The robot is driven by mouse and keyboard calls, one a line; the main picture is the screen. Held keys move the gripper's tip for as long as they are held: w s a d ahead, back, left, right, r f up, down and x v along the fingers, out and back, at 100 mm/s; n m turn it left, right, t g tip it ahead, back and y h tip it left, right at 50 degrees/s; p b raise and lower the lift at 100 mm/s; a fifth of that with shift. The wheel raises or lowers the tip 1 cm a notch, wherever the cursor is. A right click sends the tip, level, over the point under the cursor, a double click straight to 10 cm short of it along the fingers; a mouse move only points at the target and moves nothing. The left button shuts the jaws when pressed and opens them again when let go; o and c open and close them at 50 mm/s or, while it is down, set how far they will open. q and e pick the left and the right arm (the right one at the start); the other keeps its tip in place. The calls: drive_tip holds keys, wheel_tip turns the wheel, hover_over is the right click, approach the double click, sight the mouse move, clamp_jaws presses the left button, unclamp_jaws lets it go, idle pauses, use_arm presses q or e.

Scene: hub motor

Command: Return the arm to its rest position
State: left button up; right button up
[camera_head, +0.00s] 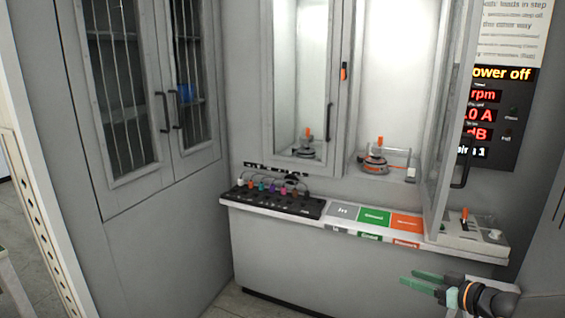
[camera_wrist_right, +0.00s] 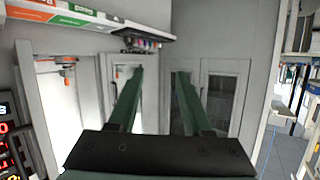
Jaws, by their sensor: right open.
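My right gripper (camera_head: 428,284) is at the lower right of the head view, below and in front of the shelf edge. Its two green fingers are apart with nothing between them. In the right wrist view the open fingers (camera_wrist_right: 157,90) point toward the grey cabinets, and the picture appears upside down. The rest of my right arm is mostly out of the head view. My left gripper is not in either view.
A shelf (camera_head: 335,229) carries a black panel with coloured plugs (camera_head: 275,201), coloured labels and a switch box (camera_head: 465,232). A glass door (camera_head: 447,130) stands open above. Motors (camera_head: 374,162) sit inside the cabinet. A display (camera_head: 488,110) reads "ower off". Floor shows at left.

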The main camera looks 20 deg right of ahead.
drive_tip(key=s+a+f+n+g+y, duration=0.1)
drive_tip(key=a+f+y, duration=0.1)
drive_tip(key=a+f, duration=0.55)
drive_tip(key=s+a+f+n+g+y, duration=0.1)
drive_tip(key=a+f, duration=0.4)
drive_tip(key=a, duration=0.5)
drive_tip(key=s+a+f, duration=0.2)
drive_tip(key=s+a, duration=0.1)
drive_tip(key=a, duration=0.4)
drive_tip(key=s+a+f+n+g+y+p, duration=0.1)
drive_tip(key=s+a+f, duration=0.2)
drive_tip(key=a, duration=0.4)
drive_tip(key=s+a+f, duration=0.2)
drive_tip(key=s+a, duration=0.1)
drive_tip(key=a, duration=0.4)
drive_tip(key=shift+s+a+f+m+g+h, duration=0.1)
drive_tip(key=shift+s+f+m+g+h, duration=0.2)
drive_tip(key=shift+s+h, duration=0.45)
drive_tip(key=shift+s+f+m+g+h, duration=0.15)
drive_tip(key=shift+s+f+h, duration=0.2)
drive_tip(key=shift+s, duration=0.75)
drive_tip(key=shift+s+a+f+m+g+h, duration=0.1)
drive_tip(key=shift+s+f+m+g+h, duration=0.15)
drive_tip(key=shift+s+h, duration=0.5)
drive_tip(key=shift+s, duration=0.15)
